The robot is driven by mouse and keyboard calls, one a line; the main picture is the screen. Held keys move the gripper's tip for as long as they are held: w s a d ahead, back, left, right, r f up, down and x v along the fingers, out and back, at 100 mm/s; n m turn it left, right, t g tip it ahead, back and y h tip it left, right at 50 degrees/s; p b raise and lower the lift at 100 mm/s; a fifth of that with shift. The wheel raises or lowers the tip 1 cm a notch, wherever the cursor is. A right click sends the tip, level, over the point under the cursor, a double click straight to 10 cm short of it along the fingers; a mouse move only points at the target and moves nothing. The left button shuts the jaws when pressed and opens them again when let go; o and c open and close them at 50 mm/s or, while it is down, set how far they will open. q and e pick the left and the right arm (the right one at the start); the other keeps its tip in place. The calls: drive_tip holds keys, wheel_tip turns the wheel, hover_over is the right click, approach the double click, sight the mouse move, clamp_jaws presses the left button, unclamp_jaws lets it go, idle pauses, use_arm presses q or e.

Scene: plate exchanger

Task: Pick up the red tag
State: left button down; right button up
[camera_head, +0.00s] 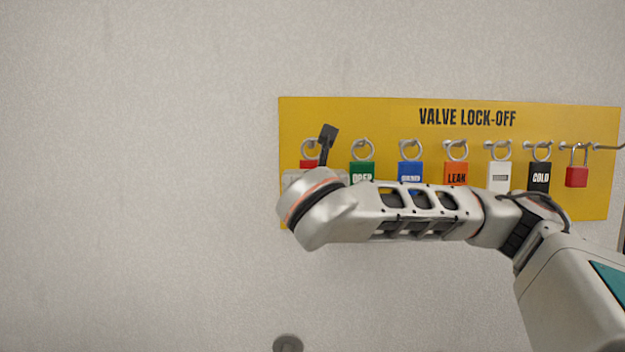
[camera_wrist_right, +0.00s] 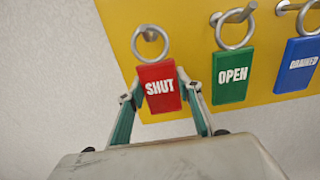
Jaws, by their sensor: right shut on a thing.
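The red tag (camera_wrist_right: 159,87), marked SHUT, hangs by its metal ring (camera_wrist_right: 150,42) on a peg at the left end of the board. My right gripper (camera_wrist_right: 159,92) has its two fingers on either side of the tag and is shut on it. The ring is still around the peg. My left gripper is not in view.
The yellow VALVE LOCK-OFF board (camera_head: 375,112) is on a pale wall. Right of the red tag hang a green OPEN tag (camera_head: 362,169), a blue tag (camera_head: 410,170), an orange LEAK tag (camera_head: 456,169), a white tag (camera_head: 499,170), a black COLD tag (camera_head: 540,178) and a red padlock (camera_head: 577,177).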

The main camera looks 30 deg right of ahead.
drive_tip(key=r+b+v, duration=0.1)
drive_tip(key=b+v, duration=0.4)
drive_tip(key=v, duration=1.3)
drive_tip(key=shift+s+d+r, duration=0.1)
drive_tip(key=shift+r, duration=0.05)
idle(0.5)
drive_tip(key=shift+w+d, duration=0.25)
drive_tip(key=shift+w, duration=0.2)
drive_tip(key=shift+w+d, duration=0.35)
drive_tip(key=shift+w, duration=0.2)
drive_tip(key=shift+w+d, duration=0.2)
drive_tip(key=shift+w, duration=0.1)
drive_tip(key=shift+w+d, duration=0.15)
drive_tip(key=shift+w, duration=0.15)
